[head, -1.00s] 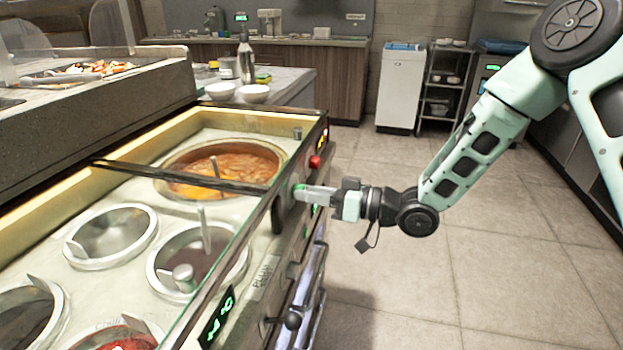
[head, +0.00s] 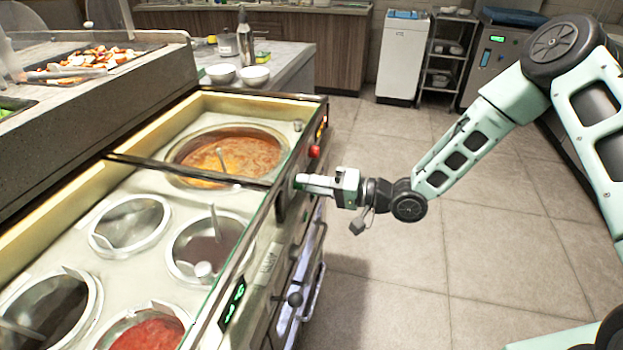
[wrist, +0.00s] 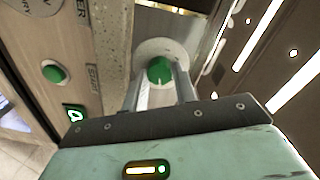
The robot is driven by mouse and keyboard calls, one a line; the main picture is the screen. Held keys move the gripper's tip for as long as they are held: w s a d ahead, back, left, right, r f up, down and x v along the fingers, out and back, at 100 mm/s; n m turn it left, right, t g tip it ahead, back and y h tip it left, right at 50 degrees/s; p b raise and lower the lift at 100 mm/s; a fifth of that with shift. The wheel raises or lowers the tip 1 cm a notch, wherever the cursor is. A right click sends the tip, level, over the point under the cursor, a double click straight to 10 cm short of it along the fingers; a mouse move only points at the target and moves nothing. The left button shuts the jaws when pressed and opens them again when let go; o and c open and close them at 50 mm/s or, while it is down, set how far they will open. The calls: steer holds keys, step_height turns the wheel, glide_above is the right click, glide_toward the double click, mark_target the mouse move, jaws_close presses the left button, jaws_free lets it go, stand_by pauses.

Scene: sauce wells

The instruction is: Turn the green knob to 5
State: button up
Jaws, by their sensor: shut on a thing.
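The green knob (wrist: 160,71) shows in the wrist view on a round pale plate, with a light mark on its lower face. My gripper (wrist: 160,88) has one finger on each side of the knob and is shut on it. The number that the mark points to cannot be read. In the head view my gripper (head: 300,182) reaches the front panel of the sauce counter from the right, and its fingers mostly hide the knob.
A red knob (head: 314,151) sits just beyond my gripper on the same panel. Another round green control (wrist: 53,73) and a green lit display (wrist: 74,113) show in the wrist view. Sauce wells (head: 130,225) fill the counter top. The floor (head: 400,270) at right is clear.

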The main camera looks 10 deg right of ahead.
steer(key=shift+d+m, duration=0.1)
steer(key=shift+m, duration=0.4)
steer(key=o, duration=1)
steer(key=v, duration=1.7)
steer(key=shift+s+d+b, duration=0.1)
steer(key=shift+d+b, duration=0.1)
steer(key=shift+b, duration=0.1)
